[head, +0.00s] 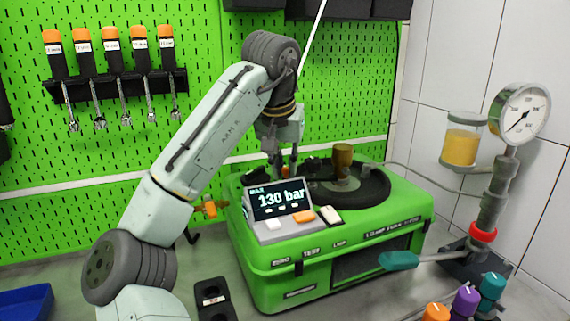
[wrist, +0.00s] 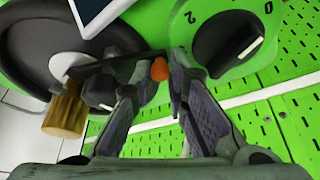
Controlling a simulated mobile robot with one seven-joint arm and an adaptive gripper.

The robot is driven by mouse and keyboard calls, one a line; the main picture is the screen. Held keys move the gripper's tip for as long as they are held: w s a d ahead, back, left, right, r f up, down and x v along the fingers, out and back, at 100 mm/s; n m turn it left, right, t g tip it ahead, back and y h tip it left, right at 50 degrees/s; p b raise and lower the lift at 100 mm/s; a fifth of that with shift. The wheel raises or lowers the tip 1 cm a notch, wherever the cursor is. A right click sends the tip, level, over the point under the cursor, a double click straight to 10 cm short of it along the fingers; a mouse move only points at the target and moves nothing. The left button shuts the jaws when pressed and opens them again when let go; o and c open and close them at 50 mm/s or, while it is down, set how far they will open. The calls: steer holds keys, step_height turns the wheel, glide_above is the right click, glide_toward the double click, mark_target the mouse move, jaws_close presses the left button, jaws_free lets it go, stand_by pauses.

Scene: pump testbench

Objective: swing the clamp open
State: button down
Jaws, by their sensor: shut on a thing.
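My gripper (wrist: 160,78) is shut on the orange tip (wrist: 159,69) of a dark clamp bar (wrist: 118,66) in the wrist view. The bar runs left from the fingers towards a pale disc (wrist: 66,66) beside a brass cylinder (wrist: 66,110). A black rounded part (wrist: 98,88) sits by the bar; how they join is unclear. In the head view my gripper (head: 284,166) reaches down behind the display (head: 280,199), over the back left of the green testbench (head: 270,275). The clamp is mostly hidden there. The brass cylinder (head: 342,158) stands upright on the round black plate (head: 365,192).
A black numbered knob (wrist: 232,44) is close to my right finger. The display reads 130 bar. A gauge (head: 520,113) and a teal-handled lever (head: 398,260) stand at the right. Several orange-handled tools hang on the green pegboard (head: 60,190) at left.

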steer(key=shift+w+m, duration=0.15)
steer(key=shift+m, duration=0.15)
steer(key=shift+w+m+h, duration=0.45)
steer(key=shift+m+h, duration=0.05)
steer(key=shift+m, duration=0.3)
steer(key=w+m, duration=0.1)
steer(key=m+h, duration=0.1)
steer(key=m, duration=0.1)
steer(key=shift+w+d+m+g, duration=0.15)
steer(key=shift+w+m+g, duration=0.15)
steer(key=shift+w+g, duration=0.1)
steer(key=m, duration=0.1)
steer(key=w+d+m+g+h, duration=0.1)
steer(key=m, duration=0.1)
steer(key=shift+w, duration=0.3)
steer(key=shift+w+d+m+g, duration=0.2)
steer(key=shift+w+m+g, duration=0.05)
steer(key=shift+m, duration=0.5)
steer(key=shift+w+d+m+g, duration=0.2)
steer(key=shift+m+g, duration=0.05)
steer(key=shift+m, duration=0.5)
steer(key=c, duration=1.8)
jaws_free()
steer(key=shift+c, duration=0.2)
